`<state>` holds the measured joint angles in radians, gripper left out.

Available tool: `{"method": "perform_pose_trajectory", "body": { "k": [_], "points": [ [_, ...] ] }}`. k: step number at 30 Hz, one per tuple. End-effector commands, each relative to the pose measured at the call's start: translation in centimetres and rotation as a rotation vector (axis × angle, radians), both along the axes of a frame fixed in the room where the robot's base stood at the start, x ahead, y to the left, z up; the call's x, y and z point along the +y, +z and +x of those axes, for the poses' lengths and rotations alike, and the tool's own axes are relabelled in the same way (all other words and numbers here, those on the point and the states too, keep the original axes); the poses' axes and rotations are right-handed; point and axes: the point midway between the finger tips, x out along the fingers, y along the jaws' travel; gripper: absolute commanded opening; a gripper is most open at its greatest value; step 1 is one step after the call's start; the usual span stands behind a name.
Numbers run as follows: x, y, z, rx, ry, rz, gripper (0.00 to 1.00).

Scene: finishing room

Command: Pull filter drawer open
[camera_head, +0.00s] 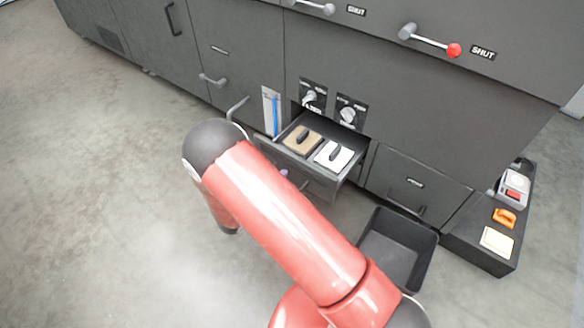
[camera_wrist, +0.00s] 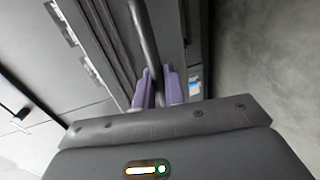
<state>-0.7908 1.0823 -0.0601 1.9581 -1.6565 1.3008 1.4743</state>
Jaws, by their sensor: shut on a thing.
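The filter drawer (camera_head: 322,183) stands pulled out from the dark grey cabinet in the head view. Inside it lie a tan filter (camera_head: 298,146) and a white filter (camera_head: 330,160), each with a dark grip on top. My gripper (camera_wrist: 158,88) has purple fingers, shut on the drawer's bar handle (camera_wrist: 143,30), which passes between them in the wrist view.
An empty black bin (camera_head: 402,240) stands on the floor right of the drawer. A low dark ledge (camera_head: 470,238) at the right carries a cream pad (camera_head: 497,242), an orange item (camera_head: 504,217) and a device with a red part (camera_head: 515,188). Knobs (camera_head: 347,114) sit above the drawer. Floor at left is clear.

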Motion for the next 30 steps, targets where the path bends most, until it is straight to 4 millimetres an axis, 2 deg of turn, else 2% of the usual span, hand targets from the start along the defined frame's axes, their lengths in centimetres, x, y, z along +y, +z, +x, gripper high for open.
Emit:
{"method": "perform_pose_trajectory", "body": {
  "k": [3, 9, 23, 24, 27, 30],
  "points": [
    [1.2, -0.3, -1.4, 0.003, 0.002, 0.0, 0.0],
    [2.2, -0.1, -2.7, 0.002, 0.0, 0.001, 0.0],
    [2.5, -0.1, -3.0, 0.002, -0.001, 0.0, 0.0],
    [2.5, -0.1, -3.0, 0.002, -0.001, 0.0, 0.15],
    [2.5, -0.1, -2.9, 0.002, -0.001, 0.0, 0.28],
    [2.5, 0.0, -2.9, 0.001, -0.001, 0.0, 0.28]
  ]
}}
